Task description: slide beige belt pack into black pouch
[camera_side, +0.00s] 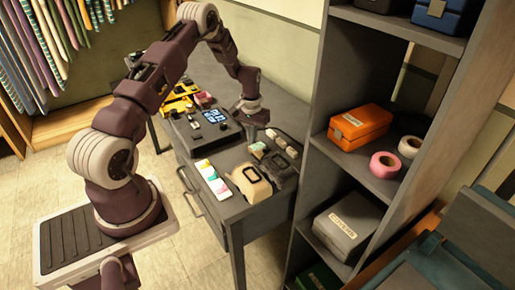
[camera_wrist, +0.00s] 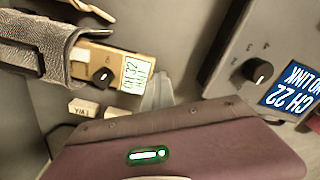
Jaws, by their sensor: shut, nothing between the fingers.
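The beige belt pack (camera_wrist: 115,67) shows in the wrist view with a black knob and a "CH 32" screen on its exposed end. Its other end is inside the black pouch (camera_wrist: 42,45), which looks dark grey and textured. In the side view the pack (camera_side: 258,150) is small beside the black pouch (camera_side: 282,172) on the desk. My gripper (camera_wrist: 158,92) has its pale fingers shut and empty, close to the screen end of the pack. Whether they touch it I cannot tell. In the side view my gripper (camera_side: 254,112) hangs above the desk, behind the pack.
A beige pouch (camera_side: 249,184) stands left of the black one. A dark console (camera_side: 207,127) with a lit screen stands behind; its screen (camera_wrist: 289,95) reads "CH 22 NO LINK". Small pale labelled blocks (camera_wrist: 84,107) lie near the pack. Shelving (camera_side: 307,160) borders the desk's right side.

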